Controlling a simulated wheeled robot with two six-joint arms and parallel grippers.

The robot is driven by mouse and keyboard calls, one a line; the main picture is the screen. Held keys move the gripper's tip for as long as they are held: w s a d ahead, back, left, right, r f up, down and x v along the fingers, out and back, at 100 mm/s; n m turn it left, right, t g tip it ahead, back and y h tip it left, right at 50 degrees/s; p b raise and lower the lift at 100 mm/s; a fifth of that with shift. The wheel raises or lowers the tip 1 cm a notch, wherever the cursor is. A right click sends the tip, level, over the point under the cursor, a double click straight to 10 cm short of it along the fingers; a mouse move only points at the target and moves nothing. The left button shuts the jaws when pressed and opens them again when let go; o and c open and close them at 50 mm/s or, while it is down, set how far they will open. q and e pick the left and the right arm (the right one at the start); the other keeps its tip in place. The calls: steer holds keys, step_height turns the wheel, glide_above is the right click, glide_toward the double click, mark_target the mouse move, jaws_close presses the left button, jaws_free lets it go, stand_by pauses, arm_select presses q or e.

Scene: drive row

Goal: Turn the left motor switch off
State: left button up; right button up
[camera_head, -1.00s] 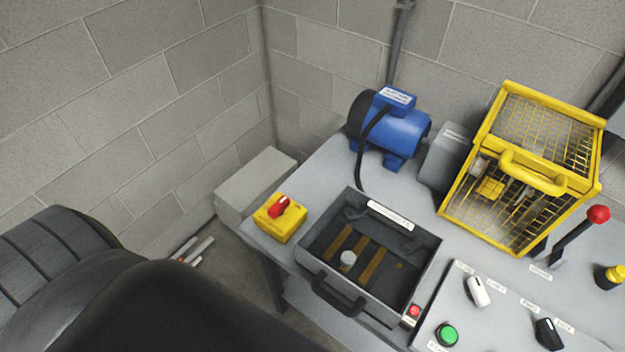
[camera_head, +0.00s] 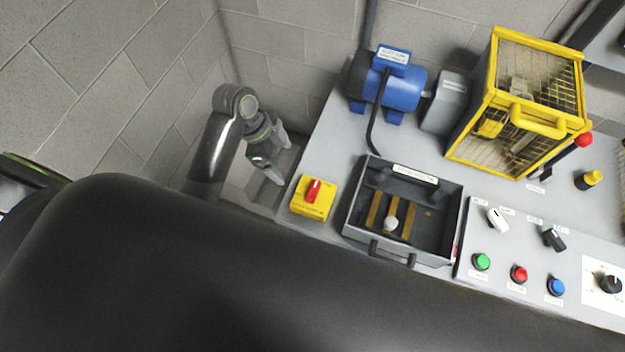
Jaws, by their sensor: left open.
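The left motor switch is a yellow box (camera_head: 311,204) with a red rotary handle (camera_head: 314,190), at the left front of the grey bench. The handle stands nearly upright in the picture, tilted slightly right at its top. The blue motor (camera_head: 388,84) sits behind it at the back of the bench. My left gripper (camera_head: 272,167) is open and empty, to the left of the switch and apart from it, pointing down and right. My right gripper is not in view.
A grey open tray (camera_head: 450,215) with a front handle stands right of the switch. A yellow mesh guard (camera_head: 482,90) and a red-knobbed lever (camera_head: 583,140) are farther right. Several buttons and knobs line the front panel (camera_head: 497,262). My dark arm covers the lower foreground.

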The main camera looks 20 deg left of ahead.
arm_select(q)
step_height(320, 180, up, 4)
steer(key=m, duration=0.3)
glide_toward(313, 189)
steer(key=shift+g, duration=0.4)
steer(key=x, duration=0.9)
steer(key=shift+w+p, duration=0.3)
steer(key=shift+p, duration=0.05)
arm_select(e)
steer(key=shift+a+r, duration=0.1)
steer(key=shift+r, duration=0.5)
arm_select(q)
steer(key=c, duration=1)
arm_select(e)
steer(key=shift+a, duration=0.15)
